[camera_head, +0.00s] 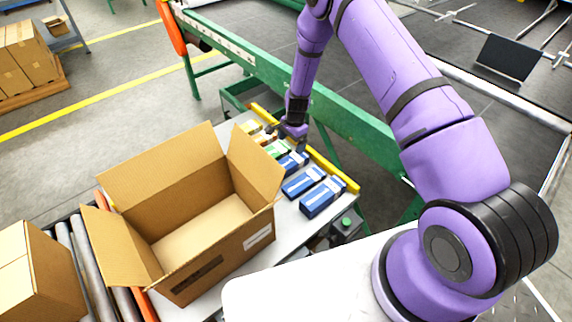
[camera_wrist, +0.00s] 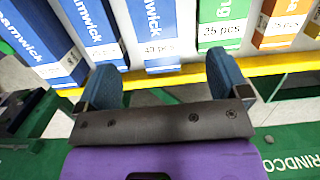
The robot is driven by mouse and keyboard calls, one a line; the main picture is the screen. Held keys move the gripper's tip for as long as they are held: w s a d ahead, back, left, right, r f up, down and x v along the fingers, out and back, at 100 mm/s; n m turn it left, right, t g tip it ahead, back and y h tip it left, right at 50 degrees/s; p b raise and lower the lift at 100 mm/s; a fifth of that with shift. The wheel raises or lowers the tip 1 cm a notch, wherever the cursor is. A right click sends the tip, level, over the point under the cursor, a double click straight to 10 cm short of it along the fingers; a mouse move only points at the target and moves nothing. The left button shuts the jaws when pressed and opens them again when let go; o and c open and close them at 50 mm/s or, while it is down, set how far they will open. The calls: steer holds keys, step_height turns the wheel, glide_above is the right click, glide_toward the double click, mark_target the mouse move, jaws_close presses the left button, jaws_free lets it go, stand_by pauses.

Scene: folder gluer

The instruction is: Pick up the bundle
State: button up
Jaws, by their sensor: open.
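Several small bundles lie in a row on the grey table (camera_head: 290,225) in the head view. Blue bundles (camera_head: 322,197) are at the near end, then a green one (camera_head: 277,148) and orange-yellow ones (camera_head: 251,127) farther back. My gripper (camera_head: 290,134) is over the row's far half. In the wrist view my gripper (camera_wrist: 167,78) is open and empty. A blue bundle (camera_wrist: 152,32) shows ahead between its two blue fingers, with the green bundle (camera_wrist: 222,22) marked 35 pcs to its right. Whether the fingers touch anything is unclear.
A large open, empty cardboard box (camera_head: 190,215) stands left of the row. A yellow rail (camera_head: 335,174) edges the table, with a green conveyor frame (camera_head: 350,122) beyond it. Rollers (camera_head: 80,255) and another carton (camera_head: 40,275) are at lower left.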

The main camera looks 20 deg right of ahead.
mark_target(288, 162)
steer(key=f, duration=0.6)
steer(key=shift+s+a+f, duration=0.15)
steer(key=shift+a+f, duration=0.1)
steer(key=shift+a, duration=0.1)
steer(key=shift+s+a+f, duration=0.2)
steer(key=shift+f, duration=0.65)
steer(key=shift+s+a+f, duration=0.15)
steer(key=shift+a+f, duration=0.05)
steer(key=shift+f, duration=0.65)
steer(key=shift+s+a+f, duration=0.2)
steer(key=shift+f, duration=0.65)
steer(key=c, duration=1.2)
